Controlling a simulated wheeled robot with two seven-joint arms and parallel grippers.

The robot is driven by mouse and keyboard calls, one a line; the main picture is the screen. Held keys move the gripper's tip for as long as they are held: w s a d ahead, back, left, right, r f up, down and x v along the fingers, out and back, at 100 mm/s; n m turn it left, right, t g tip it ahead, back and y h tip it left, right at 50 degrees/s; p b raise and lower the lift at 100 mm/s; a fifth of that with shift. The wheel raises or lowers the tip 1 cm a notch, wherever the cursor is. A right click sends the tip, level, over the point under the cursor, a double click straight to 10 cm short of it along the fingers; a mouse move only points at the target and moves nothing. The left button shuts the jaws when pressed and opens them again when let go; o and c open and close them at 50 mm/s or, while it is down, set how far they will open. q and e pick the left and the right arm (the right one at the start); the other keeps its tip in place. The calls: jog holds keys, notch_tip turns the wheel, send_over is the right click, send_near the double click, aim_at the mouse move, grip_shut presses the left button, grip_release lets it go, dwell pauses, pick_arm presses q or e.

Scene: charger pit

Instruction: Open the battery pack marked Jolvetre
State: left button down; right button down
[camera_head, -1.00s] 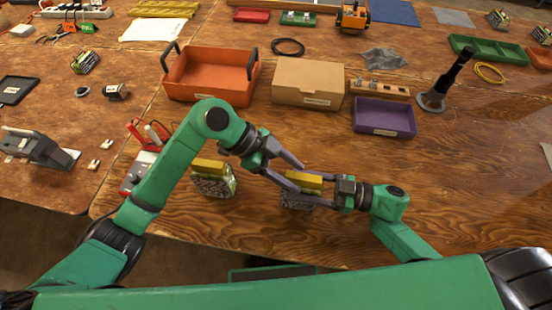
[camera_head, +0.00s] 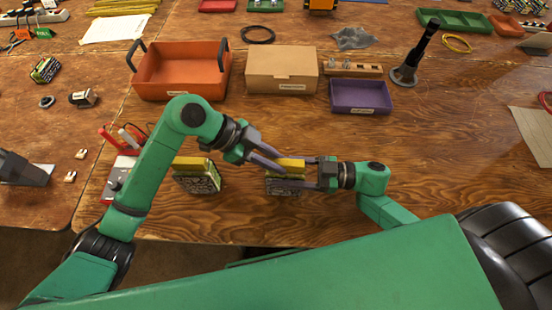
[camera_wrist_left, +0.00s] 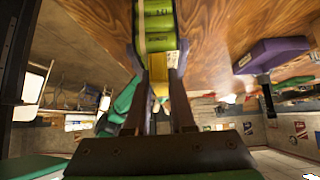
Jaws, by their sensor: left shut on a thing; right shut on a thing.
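A battery pack (camera_head: 283,188) with a yellow top (camera_head: 291,164) stands near the table's front edge, between my two grippers. My left gripper (camera_head: 274,160) reaches it from the left and is shut at its yellow top. In the left wrist view the yellow top (camera_wrist_left: 159,88) sits between the fingers, with green cells (camera_wrist_left: 157,30) beyond. My right gripper (camera_head: 300,174) comes from the right and is shut on the pack; its fingers partly hide it. A second pack with a yellow top (camera_head: 196,178) stands to the left, apart from both grippers. I cannot read either pack's marking.
An orange bin (camera_head: 180,72), a cardboard box (camera_head: 281,72) and a purple tray (camera_head: 361,96) stand behind the packs. A dark post on a round base (camera_head: 404,76) is right of them. A red and grey device (camera_head: 118,175) lies left.

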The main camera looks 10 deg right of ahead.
aim_at(276, 161)
pick_arm(q)
jog(key=shift+r, duration=0.1)
jog(key=shift+r, duration=1)
notch_tip(276, 161, up, 4)
jog(key=shift+r, duration=0.1)
pick_arm(e)
jog(key=shift+c, duration=0.2)
grip_release()
